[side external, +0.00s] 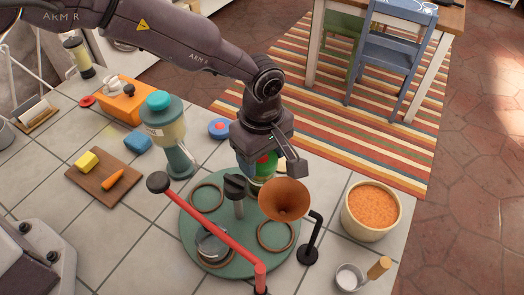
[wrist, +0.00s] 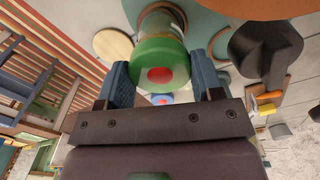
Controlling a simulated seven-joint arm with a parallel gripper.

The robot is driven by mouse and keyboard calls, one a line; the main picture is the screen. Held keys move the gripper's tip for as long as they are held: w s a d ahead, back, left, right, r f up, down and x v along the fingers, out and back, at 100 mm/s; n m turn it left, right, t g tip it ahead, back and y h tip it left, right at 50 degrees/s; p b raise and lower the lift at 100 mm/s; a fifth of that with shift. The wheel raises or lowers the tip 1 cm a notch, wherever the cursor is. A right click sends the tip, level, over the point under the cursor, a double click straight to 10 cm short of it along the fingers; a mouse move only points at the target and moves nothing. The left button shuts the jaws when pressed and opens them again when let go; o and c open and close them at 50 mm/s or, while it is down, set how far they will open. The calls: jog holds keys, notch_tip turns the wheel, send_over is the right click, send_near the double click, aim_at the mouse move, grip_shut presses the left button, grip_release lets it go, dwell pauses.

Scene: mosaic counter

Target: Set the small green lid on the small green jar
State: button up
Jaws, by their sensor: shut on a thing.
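The small green lid (wrist: 158,54) has a red centre and lies between the blue fingers of my gripper (wrist: 159,62) in the wrist view. My gripper (side external: 262,160) is shut on it. The small green jar (wrist: 163,20), with a clear brownish body, shows directly behind the lid in the wrist view. Whether the lid touches the jar's rim I cannot tell. In the side view the green lid (side external: 266,160) shows below my gripper, over the back right of the green round stand. The jar there is mostly hidden by my gripper and the orange horn.
The green round stand (side external: 240,252) bears several rings, a dark knob (side external: 235,187) and a red bar (side external: 212,222). The orange horn (side external: 285,199) stands close in front of my gripper. A blue lid (side external: 219,128) lies behind left. A tub of orange grains (side external: 371,210) stands right.

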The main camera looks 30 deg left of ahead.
jog(key=shift+f, duration=0.7)
dwell(1.3)
jog(key=o, duration=1)
jog(key=shift+r, duration=3.5)
